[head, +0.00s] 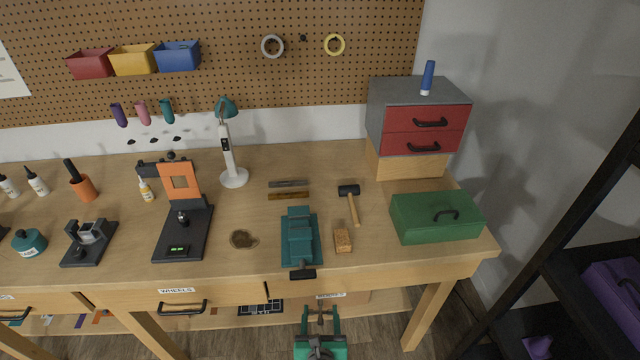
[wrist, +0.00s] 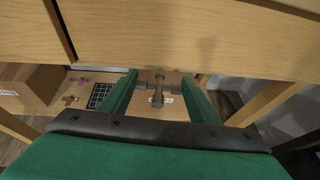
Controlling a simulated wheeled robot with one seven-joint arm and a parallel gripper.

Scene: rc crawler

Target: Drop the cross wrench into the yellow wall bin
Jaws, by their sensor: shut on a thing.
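The yellow wall bin (head: 134,61) hangs on the pegboard at the upper left, between a red bin and a blue bin. My gripper (head: 320,312) is low in front of the workbench, at the bottom of the head view, far below and to the right of the yellow bin. It is shut on the grey cross wrench (head: 320,319), whose arms show between the green fingers. In the wrist view the cross wrench (wrist: 158,92) stands between the fingertips, with its side arms reaching toward both fingers. The inside of the yellow bin is hardly visible.
The bench drawer fronts (wrist: 190,35) are close ahead of my gripper. On the bench are a teal vise (head: 300,238), a lamp (head: 231,150), an orange-framed stand (head: 180,183) and a green toolbox (head: 436,217). Red (head: 91,65) and blue (head: 178,57) bins flank the yellow one.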

